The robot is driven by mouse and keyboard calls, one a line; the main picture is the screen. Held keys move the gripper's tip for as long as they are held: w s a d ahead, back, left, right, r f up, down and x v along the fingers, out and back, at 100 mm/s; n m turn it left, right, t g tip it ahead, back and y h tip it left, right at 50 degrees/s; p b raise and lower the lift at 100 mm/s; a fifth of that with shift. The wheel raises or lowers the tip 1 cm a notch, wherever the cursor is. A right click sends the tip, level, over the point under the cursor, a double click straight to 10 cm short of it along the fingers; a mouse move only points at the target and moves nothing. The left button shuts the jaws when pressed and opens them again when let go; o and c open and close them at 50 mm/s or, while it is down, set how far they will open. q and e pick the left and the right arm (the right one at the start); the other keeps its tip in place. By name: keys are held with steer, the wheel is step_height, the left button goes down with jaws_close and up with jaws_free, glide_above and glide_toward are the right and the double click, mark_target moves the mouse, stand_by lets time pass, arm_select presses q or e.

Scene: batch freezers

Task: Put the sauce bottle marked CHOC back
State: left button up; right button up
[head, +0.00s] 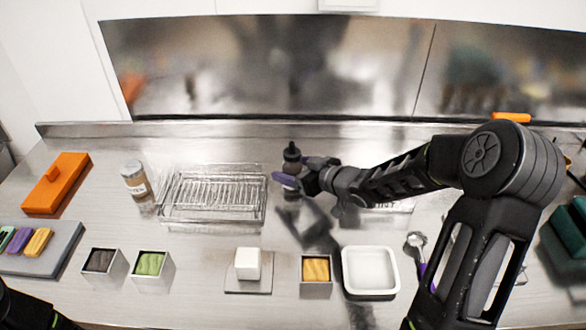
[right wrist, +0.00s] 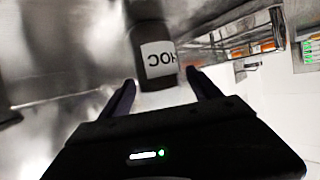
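The sauce bottle (head: 291,158) is dark with a black nozzle cap and stands upright at the back of the counter, right of the wire rack. In the right wrist view the bottle (right wrist: 149,20) shows its white label, reading CHOC upside down. My right gripper (head: 288,182) is at the bottle in the head view and hides its lower part. In the right wrist view my right gripper (right wrist: 160,80) is open. Its purple-tipped fingers are on either side of the bottle's near end, with gaps showing. My left gripper is not in view; only a dark arm part shows at bottom left.
A wire rack (head: 212,222) and a brown jar (head: 135,179) are to the left. In front stand small tubs, a white block (head: 247,263), a yellow-filled tub (head: 316,289) and a white tray (head: 370,252). A steel backsplash (head: 270,65) is behind.

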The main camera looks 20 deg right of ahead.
steer(key=shift+r, duration=0.2)
steer(key=v, duration=1.2)
steer(key=shift+p, duration=0.35)
